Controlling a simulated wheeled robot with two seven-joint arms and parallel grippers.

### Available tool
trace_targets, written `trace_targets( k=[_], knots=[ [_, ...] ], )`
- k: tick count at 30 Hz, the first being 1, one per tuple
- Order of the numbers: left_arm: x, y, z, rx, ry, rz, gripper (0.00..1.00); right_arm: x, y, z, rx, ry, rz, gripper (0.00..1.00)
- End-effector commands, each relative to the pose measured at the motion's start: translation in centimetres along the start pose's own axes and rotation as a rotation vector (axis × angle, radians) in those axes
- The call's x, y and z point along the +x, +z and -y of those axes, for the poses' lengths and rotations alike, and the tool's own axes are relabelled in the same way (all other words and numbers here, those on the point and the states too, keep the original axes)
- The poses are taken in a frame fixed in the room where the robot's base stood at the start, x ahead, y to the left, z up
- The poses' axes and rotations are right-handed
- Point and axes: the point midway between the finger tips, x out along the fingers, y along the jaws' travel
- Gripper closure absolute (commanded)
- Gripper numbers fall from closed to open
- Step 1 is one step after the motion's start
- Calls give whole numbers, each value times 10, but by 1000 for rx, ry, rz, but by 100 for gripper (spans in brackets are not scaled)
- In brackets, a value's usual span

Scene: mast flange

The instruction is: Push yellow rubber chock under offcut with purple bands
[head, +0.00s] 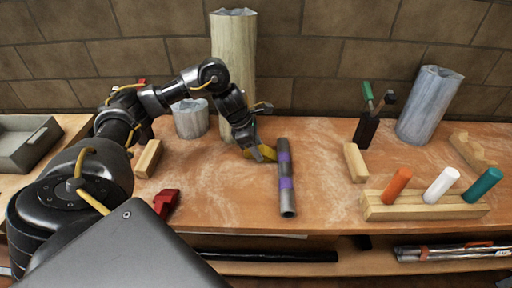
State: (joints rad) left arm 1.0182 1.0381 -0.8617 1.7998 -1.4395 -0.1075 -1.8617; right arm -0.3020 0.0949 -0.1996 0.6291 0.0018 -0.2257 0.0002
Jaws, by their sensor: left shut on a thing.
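The offcut with purple bands (286,197) is a grey tube lying on the workbench in the head view, its near open end toward me. The yellow rubber chock (266,153) is at the left side of the tube's far end, touching it or very close. How far it reaches under the tube cannot be told. My left gripper (256,152) points down over the chock and is shut on it, hiding part of it. My right gripper is not in view.
Wooden blocks flank the tube: one at left (148,158), one at right (355,162). A red object (165,202) lies at the front left. A wooden rack (425,212) with coloured pegs stands at right. A tall post (234,60) rises behind my gripper. Bench around the tube is clear.

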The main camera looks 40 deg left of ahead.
Motion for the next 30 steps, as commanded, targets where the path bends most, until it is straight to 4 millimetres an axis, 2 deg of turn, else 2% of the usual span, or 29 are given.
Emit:
trace_targets(
  k=[4,5,10,20,23,30],
  knots=[
    [1,3,0,1,0,1,80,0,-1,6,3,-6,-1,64],
    [1,2,0,0,0,1,53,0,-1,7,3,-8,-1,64],
    [1,2,0,0,0,1,30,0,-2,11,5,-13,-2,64],
    [0,2,0,0,1,0,30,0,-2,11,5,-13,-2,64],
    [-12,3,-1,1,5,1,30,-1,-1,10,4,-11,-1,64],
    [-62,3,-2,1,7,2,30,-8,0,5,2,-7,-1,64]
  ],
)
